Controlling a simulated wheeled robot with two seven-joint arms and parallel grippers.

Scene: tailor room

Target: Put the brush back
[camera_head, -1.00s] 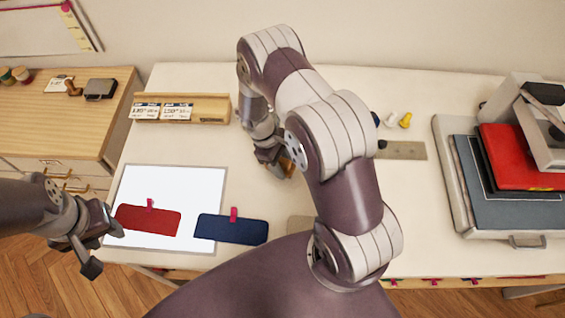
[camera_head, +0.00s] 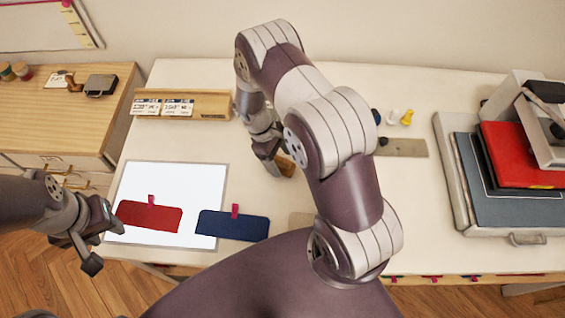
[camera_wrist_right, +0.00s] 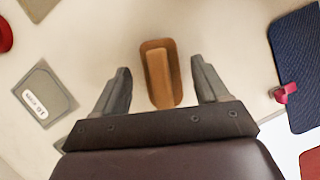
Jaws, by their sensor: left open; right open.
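A brown wooden piece with rounded ends, which looks like the brush (camera_head: 286,167), lies on the white table beside my right gripper (camera_head: 268,152). My arm partly hides it in the head view. In the right wrist view the brush (camera_wrist_right: 160,75) appears between the two spread fingers of my right gripper (camera_wrist_right: 161,76), with a gap on each side. I see no bristles. The right gripper is open and empty. My left gripper (camera_head: 98,243) is open and empty at the table's front left, near the red fabric piece (camera_head: 150,216).
A white board (camera_head: 180,177) lies under the red piece and part of a navy piece (camera_head: 232,226), each with a pink clip. A wooden rack (camera_head: 212,106) with cards stands behind. A grey case (camera_head: 455,222) with a red book (camera_head: 515,155) stands at right.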

